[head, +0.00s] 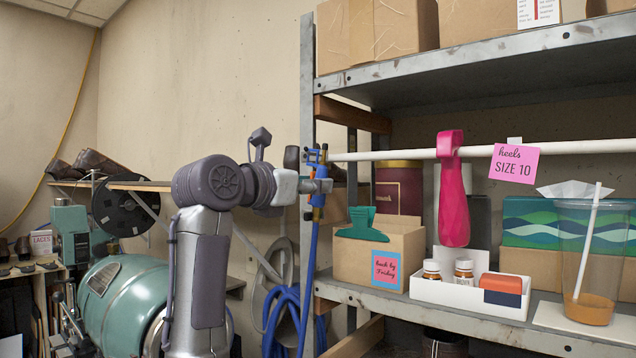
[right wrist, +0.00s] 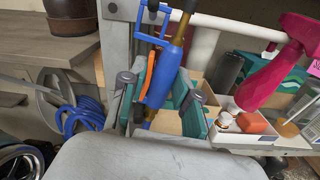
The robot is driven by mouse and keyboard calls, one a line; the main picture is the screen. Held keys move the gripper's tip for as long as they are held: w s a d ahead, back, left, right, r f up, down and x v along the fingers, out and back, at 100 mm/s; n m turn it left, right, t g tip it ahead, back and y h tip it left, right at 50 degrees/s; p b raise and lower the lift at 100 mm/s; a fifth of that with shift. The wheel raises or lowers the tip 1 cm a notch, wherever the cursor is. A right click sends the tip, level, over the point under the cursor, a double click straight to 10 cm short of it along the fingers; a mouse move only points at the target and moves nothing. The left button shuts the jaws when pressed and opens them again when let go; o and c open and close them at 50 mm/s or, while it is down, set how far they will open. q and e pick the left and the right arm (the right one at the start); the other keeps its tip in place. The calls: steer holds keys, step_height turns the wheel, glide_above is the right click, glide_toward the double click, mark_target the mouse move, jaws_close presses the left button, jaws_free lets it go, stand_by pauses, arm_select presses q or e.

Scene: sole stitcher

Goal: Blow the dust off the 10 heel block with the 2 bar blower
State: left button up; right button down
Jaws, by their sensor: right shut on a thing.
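The pink heel block (head: 454,205) hangs from a white horizontal rod in front of the shelf, beside a pink note reading "heels SIZE 10" (head: 514,164). It also shows in the right wrist view (right wrist: 265,82). No dust can be made out on it. My right gripper (head: 318,187) is shut on the blue blower (head: 317,163), left of the heel block and well apart from it. In the right wrist view the blower (right wrist: 164,77) sits upright, slightly tilted, between the fingers (right wrist: 160,89). Any pressure marking is not readable. My left gripper is out of view.
The metal shelf post (head: 308,60) stands close to my right gripper. Below the rod are a cardboard box (head: 350,262), a white tray with bottles (head: 440,292) and a plastic cup (head: 590,270). Blue hose (head: 285,315) hangs in coils lower left.

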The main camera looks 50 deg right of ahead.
steer(key=shift+r, duration=0.4)
steer(key=shift+w+r, duration=0.1)
steer(key=shift+r, duration=0.2)
steer(key=shift+a, duration=0.15)
steer(key=shift+a, duration=1.1)
steer(key=a, duration=1)
steer(key=shift+s+a, duration=0.35)
steer(key=shift+s, duration=0.1)
steer(key=shift+d+f, duration=0.1)
